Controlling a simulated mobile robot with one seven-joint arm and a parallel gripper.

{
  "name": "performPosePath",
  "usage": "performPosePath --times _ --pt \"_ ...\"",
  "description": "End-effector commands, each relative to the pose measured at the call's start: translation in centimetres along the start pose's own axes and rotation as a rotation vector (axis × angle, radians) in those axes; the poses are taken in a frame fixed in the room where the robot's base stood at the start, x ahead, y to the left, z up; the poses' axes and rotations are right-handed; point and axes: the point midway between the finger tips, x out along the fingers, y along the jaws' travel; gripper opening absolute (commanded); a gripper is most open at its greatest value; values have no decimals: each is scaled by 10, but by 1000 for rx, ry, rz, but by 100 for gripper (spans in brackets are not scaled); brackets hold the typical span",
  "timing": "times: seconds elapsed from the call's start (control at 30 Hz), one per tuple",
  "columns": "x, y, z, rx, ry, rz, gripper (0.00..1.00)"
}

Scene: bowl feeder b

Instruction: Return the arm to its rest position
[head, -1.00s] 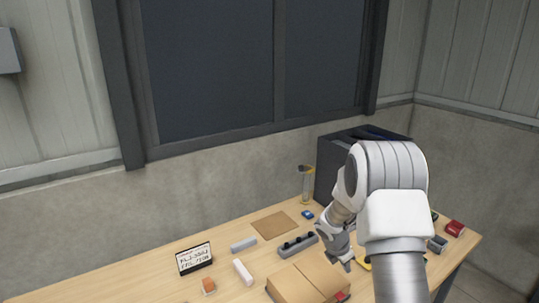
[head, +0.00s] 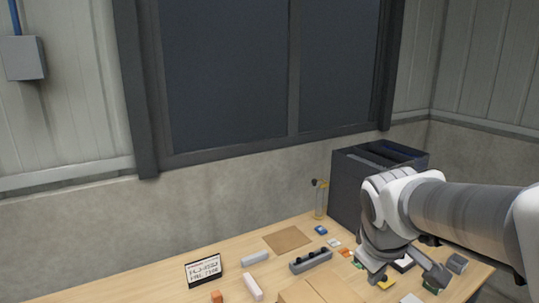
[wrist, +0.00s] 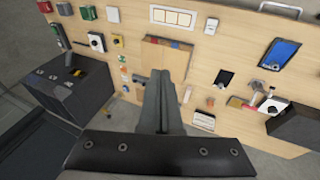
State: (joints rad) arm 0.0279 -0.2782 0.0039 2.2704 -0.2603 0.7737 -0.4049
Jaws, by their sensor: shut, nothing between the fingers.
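My arm reaches in from the right in the head view, bent over the right part of the workbench (head: 140,288). My gripper (wrist: 159,80) points down over the bench in the wrist view, its two fingers together with nothing between them. In the head view the hand (head: 385,245) hangs in front of the dark bin, and its fingertips are hard to make out. It appears to be above the small parts there and holds nothing.
The dark open bin (head: 348,185) stands at the back right, close to my arm. A cardboard box (head: 318,290) sits at the front. A grey block with black knobs (head: 311,261), a brown mat (head: 287,239) and a small display (head: 203,270) lie left. The wall is behind.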

Motion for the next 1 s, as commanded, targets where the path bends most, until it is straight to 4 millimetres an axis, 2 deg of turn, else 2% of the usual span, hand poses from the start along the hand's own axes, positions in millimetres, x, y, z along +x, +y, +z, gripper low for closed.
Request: performPosePath --times 0.2,0.4,0.5,1.0 --pt "-34 -42 34 286 84 -56 0" --pt "-50 -75 58 488 136 -120 0" --pt "-53 -85 64 546 148 -143 0" --pt "-55 -90 68 578 154 -156 0"
